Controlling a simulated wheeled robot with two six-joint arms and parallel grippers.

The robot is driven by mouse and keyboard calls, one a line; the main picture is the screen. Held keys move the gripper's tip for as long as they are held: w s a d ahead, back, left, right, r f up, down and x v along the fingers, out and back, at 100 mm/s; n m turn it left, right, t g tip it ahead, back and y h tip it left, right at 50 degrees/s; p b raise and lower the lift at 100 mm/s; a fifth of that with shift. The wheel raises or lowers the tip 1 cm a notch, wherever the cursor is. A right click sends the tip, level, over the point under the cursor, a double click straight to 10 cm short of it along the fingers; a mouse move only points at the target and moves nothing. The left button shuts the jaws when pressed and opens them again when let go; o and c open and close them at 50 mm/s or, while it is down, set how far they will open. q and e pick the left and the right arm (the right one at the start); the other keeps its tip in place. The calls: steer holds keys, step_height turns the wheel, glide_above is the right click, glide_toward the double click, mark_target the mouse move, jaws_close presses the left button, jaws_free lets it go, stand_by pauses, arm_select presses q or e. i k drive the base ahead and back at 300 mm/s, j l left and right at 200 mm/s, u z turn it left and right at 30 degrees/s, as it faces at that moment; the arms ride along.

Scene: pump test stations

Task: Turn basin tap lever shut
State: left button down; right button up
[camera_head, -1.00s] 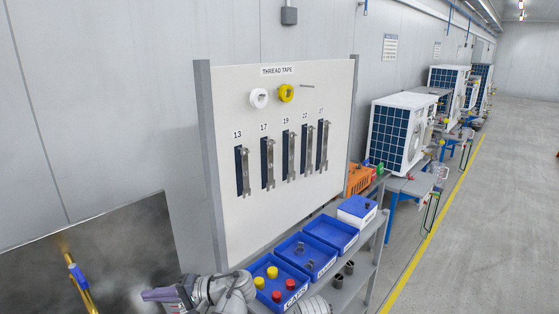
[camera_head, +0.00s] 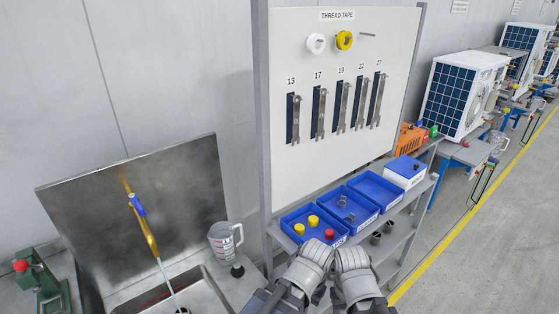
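The brass basin tap (camera_head: 150,240) stands against the steel splashback at the left. Its blue lever (camera_head: 138,205) sits at the upper part of the tap, slanted along the pipe. A thin pale stream (camera_head: 168,282) runs from the tap's end down into the steel basin (camera_head: 205,298), which the bottom edge of the picture cuts off. Grey links of my two arms show at the bottom middle, well to the right of the tap. My grippers are not clearly visible, and nothing of mine touches the lever.
A clear measuring jug (camera_head: 224,241) stands right of the basin. A green device with a red knob (camera_head: 42,284) is at the left. A tool board (camera_head: 300,180) and blue bins (camera_head: 376,188) stand to the right. The space before the lever looks clear.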

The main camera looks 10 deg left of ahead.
mark_target(141, 211)
steer(key=u, duration=1.55)
